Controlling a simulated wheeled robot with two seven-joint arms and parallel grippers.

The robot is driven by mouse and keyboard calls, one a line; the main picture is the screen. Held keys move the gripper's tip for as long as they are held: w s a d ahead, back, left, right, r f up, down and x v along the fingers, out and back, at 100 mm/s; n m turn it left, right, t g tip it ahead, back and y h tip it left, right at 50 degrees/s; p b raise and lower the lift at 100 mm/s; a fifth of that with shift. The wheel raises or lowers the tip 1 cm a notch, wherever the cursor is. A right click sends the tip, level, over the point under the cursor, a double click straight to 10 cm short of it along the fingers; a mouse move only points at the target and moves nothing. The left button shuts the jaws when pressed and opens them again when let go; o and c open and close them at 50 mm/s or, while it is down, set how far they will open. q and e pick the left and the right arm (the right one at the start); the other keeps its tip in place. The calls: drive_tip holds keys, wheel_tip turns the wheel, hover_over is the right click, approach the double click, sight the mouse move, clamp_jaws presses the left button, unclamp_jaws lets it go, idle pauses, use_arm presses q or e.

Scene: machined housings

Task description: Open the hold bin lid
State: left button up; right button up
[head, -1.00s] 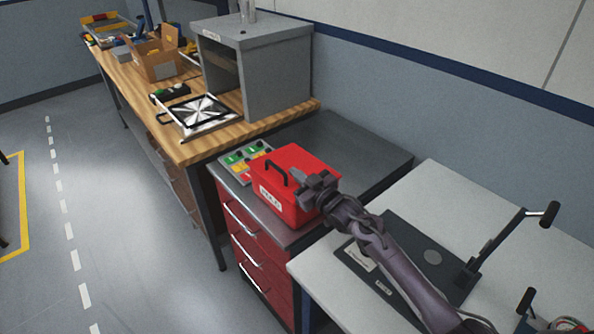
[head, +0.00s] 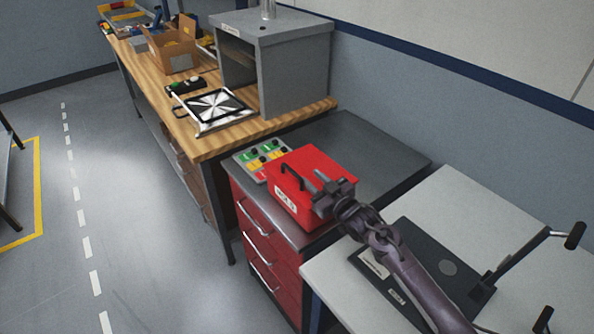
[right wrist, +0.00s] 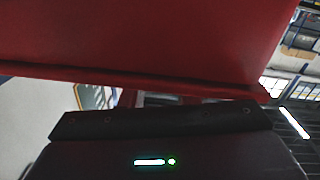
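The hold bin (head: 293,205) is a red box with a white HOLD label on its front and a black handle (head: 292,174) at its front edge. Its red lid (head: 318,163) looks shut in the head view. My right gripper (head: 322,190) is at the bin's right front part, right of the handle. Whether its fingers are apart or touch the bin is unclear. In the right wrist view a large red surface (right wrist: 150,40), probably the bin, fills the top, very close; the fingertips are hidden. My left gripper is not in view.
The bin stands on a dark-topped red drawer cabinet (head: 385,150), beside a panel of coloured buttons (head: 262,157). A wooden bench (head: 190,130) with a grey open-fronted box (head: 290,75) is behind. A pale table (head: 450,200) with a black plate (head: 415,260) lies at right.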

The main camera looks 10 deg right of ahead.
drive_tip(key=shift+s+d+p, duration=0.15)
drive_tip(key=shift+s+p, duration=0.15)
drive_tip(key=shift+p, duration=0.1)
drive_tip(key=shift+s+d, duration=0.15)
drive_tip(key=shift+s, duration=0.2)
drive_tip(key=shift+p+v, duration=0.75)
drive_tip(key=shift+v, duration=0.4)
drive_tip(key=shift+p+v, duration=0.85)
drive_tip(key=shift+v, duration=0.75)
drive_tip(key=shift+w+d+f, duration=0.1)
drive_tip(key=shift+d+f, duration=0.1)
drive_tip(key=b+v, duration=0.2)
drive_tip(key=v, duration=0.6)
